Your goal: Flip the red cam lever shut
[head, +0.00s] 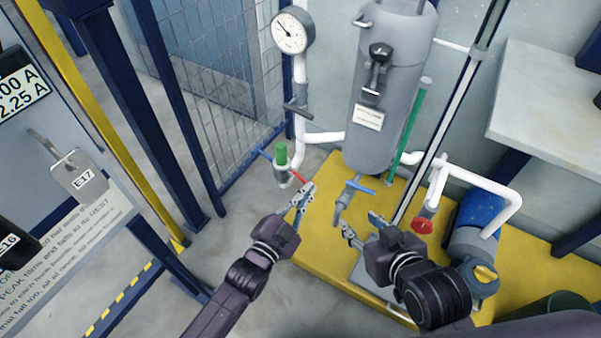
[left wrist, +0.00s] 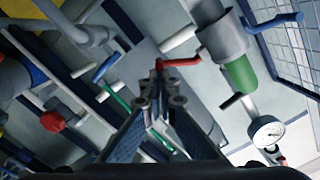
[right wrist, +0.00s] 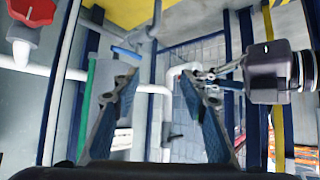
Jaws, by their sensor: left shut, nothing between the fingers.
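The red cam lever (head: 298,176) sticks out from the grey coupling (head: 281,172) with a green plug (head: 281,153) on top. A blue lever (head: 264,154) sticks out on the other side. My left gripper (head: 304,194) is shut and empty, its tips by the outer end of the red lever. In the left wrist view the red lever (left wrist: 180,39) stands out from the coupling (left wrist: 222,40), its bent end just beyond the fingertips (left wrist: 162,85). I cannot tell whether they touch. My right gripper (head: 362,226) is open and empty, apart from the coupling; its fingers show in the right wrist view (right wrist: 165,85).
A grey tank (head: 385,90) and pressure gauge (head: 292,31) stand behind. A blue-handled valve (head: 358,186) and red knob (head: 422,226) are to the right. A mesh fence (head: 235,90) stands at the left. Yellow platform (head: 312,250) lies below.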

